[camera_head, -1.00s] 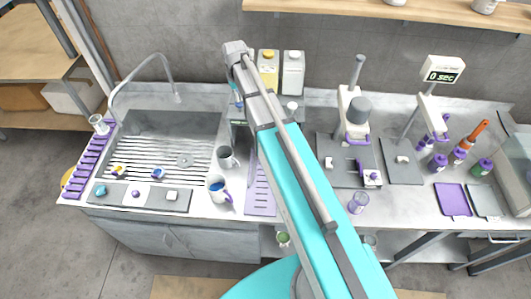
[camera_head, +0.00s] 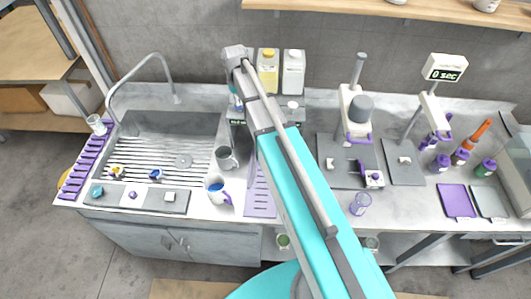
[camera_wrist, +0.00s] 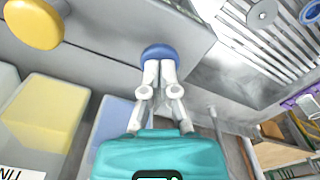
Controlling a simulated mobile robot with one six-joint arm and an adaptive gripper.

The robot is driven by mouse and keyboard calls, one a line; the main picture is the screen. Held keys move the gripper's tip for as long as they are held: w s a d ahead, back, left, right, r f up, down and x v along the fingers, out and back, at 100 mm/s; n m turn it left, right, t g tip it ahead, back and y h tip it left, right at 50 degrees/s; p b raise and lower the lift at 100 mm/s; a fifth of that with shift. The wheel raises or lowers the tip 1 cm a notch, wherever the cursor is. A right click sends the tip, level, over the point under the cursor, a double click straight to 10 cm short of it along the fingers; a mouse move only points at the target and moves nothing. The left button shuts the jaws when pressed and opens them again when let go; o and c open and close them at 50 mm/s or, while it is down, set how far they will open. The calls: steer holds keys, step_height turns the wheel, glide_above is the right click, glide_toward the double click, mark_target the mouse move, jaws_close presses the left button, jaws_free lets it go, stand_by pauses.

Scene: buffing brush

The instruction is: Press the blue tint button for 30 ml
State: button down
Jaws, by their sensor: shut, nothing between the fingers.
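The round blue button (camera_wrist: 160,52) sits on the grey dispenser panel (camera_wrist: 110,45) in the wrist view. My gripper (camera_wrist: 160,68) is shut and empty, its two fingertips together at the near edge of the button. They overlap it in the picture; I cannot tell whether they press it. A yellow button (camera_wrist: 33,24) sits to the left on the same panel. In the head view, the dispenser's yellow container (camera_head: 268,72) and white container (camera_head: 293,74) stand at the wall. My arm hides much of the dispenser and the blue button there.
A mug with blue content (camera_head: 216,190) and a grey mug (camera_head: 226,158) stand by the sink (camera_head: 170,130). A timer display (camera_head: 445,72) reads 0 sec.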

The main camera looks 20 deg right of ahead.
steer(key=shift+r, duration=0.2)
steer(key=shift+r+p, duration=1.8)
steer(key=shift+p, duration=0.2)
steer(key=shift+f+b, duration=0.45)
steer(key=shift+b, duration=0.05)
steer(key=shift+f+b, duration=1.4)
steer(key=shift+f, duration=0.25)
steer(key=shift+r, duration=0.3)
steer(key=shift+r+p, duration=1.8)
steer(key=shift+p, duration=0.1)
